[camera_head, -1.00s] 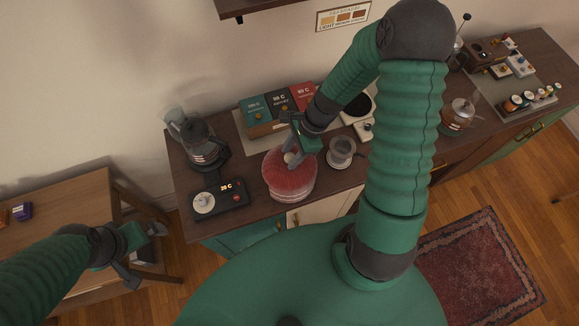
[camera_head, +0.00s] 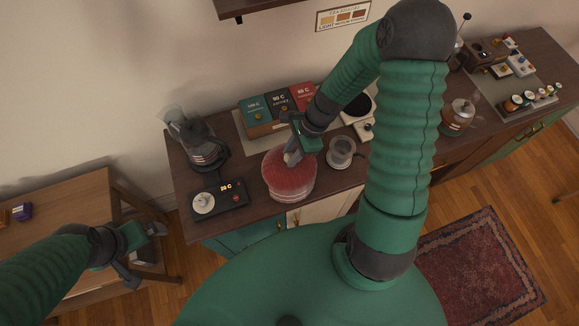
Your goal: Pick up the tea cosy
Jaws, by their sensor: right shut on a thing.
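The tea cosy (camera_head: 289,179) is a red, rounded knitted cover with a pale band near its base. It stands upright on the dark wooden counter (camera_head: 262,208), in the middle of the view. My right gripper (camera_head: 292,157) reaches down over it from the upper right and is shut on the top of the cosy, hiding the knob there. My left gripper (camera_head: 146,257) is at the lower left, above the floor beside the side table, with its fingers apart and nothing between them.
A black scale (camera_head: 228,197) with a white lid and a glass kettle (camera_head: 204,150) stand left of the cosy. A glass dripper (camera_head: 341,152) stands close on its right. Tea boxes (camera_head: 281,104) stand behind. A glass teapot (camera_head: 459,117) is further right. A shelf hangs above.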

